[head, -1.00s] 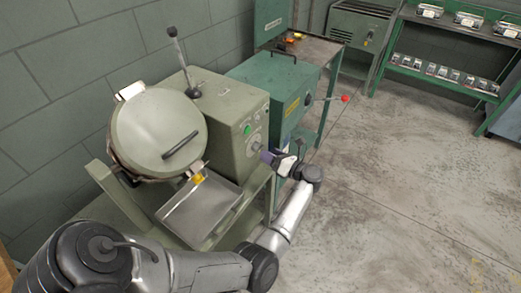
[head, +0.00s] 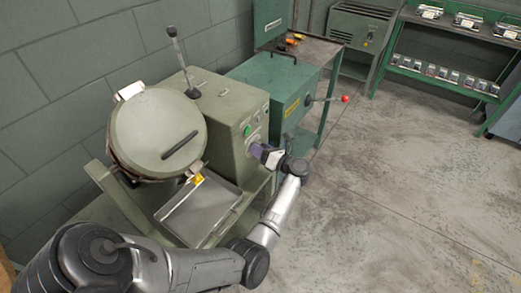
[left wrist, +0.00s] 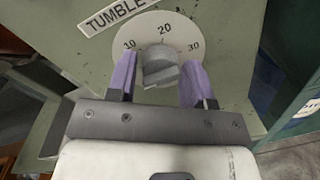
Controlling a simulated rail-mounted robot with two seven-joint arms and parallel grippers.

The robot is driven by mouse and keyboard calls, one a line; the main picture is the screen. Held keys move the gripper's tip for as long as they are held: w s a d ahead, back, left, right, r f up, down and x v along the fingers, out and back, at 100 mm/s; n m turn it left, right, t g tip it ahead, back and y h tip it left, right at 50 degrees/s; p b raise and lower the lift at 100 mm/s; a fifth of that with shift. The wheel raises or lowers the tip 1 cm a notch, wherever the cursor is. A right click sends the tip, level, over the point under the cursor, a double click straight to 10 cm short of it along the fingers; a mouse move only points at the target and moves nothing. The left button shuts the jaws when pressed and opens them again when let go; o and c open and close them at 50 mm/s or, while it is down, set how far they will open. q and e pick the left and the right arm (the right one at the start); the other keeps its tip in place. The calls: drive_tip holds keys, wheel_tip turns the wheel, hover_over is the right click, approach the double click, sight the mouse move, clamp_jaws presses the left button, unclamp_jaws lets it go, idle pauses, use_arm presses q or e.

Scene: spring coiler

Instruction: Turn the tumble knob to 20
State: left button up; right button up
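The tumble knob (left wrist: 160,70) is a grey knob on a round white dial (left wrist: 182,30) marked 10, 20 and 30, seen in the left wrist view. The TUMBLE label (left wrist: 115,14) is beside the dial. My left gripper (left wrist: 160,84) has its two purple fingers on either side of the knob, with visible gaps, so it is open around it. In the head view my left gripper (head: 262,153) is at the front panel of the green-grey machine (head: 232,120), and hides the knob there. The knob's exact pointing is hard to read. My right gripper is not in view.
The machine carries a round lidded drum (head: 150,130) and a tray (head: 195,208) below it. A green box (head: 285,95) with a red-tipped lever (head: 345,99) stands behind it. Shelves (head: 450,50) stand at the back right. The floor to the right is clear.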

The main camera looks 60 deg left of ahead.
use_arm(q)
drive_tip(key=c, duration=0.5)
drive_tip(key=shift+c, duration=0.2)
